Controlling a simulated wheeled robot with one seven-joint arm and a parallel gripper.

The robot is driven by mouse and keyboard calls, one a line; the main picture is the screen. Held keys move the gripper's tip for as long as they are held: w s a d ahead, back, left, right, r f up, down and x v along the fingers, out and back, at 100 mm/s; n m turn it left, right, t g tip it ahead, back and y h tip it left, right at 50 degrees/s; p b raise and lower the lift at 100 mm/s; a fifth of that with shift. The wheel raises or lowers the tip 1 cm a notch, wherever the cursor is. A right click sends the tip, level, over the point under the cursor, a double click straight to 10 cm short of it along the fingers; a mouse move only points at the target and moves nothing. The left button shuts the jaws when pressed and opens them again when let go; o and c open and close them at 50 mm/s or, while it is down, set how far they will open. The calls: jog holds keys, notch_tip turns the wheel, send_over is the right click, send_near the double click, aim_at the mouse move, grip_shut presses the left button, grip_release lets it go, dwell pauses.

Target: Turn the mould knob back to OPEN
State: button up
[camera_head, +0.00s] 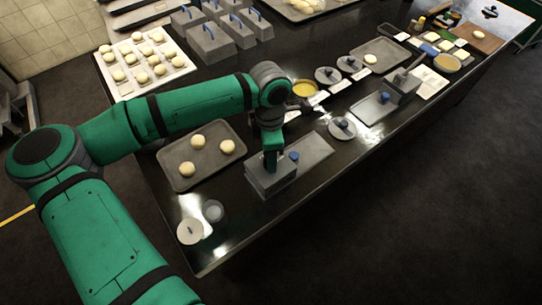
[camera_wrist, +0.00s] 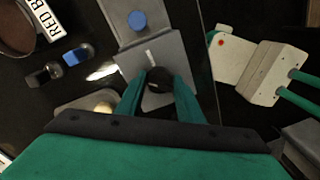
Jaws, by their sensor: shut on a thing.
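The grey mould block (camera_head: 270,181) stands near the front edge of the dark counter. In the wrist view its grey top plate (camera_wrist: 185,55) fills the middle. A round dark knob (camera_wrist: 159,79) sits on that plate, and a short white line is marked just beyond it. My gripper (camera_wrist: 160,88) has its two green fingers on either side of this knob and is shut on it. In the head view my gripper (camera_head: 270,158) comes down onto the block and hides the knob. No OPEN wording is readable. A blue knob (camera_wrist: 137,20) sits on the adjoining grey plate.
A tray with dough balls (camera_head: 182,180) lies left of the block. Two small round containers (camera_head: 213,211) stand in front of it. A grey plate (camera_head: 316,149) and a round lid (camera_head: 342,128) are to the right. The counter's front edge is close.

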jog(key=n, duration=0.6)
jog(key=shift+w+a, duration=0.2)
jog(key=shift+a, duration=0.05)
jog(key=shift+a+n, duration=0.15)
jog(key=shift+n, duration=1.05)
jog(key=o, duration=0.7)
jog(key=shift+o, duration=0.2)
jog(key=shift+h, duration=0.3)
jog(key=shift+s, duration=0.1)
notch_tip(320, 180, up, 11)
jog(key=shift+w+a, duration=0.15)
jog(key=shift+w, duration=0.1)
jog(key=shift+w+f, duration=0.1)
jog(key=shift+f, duration=0.05)
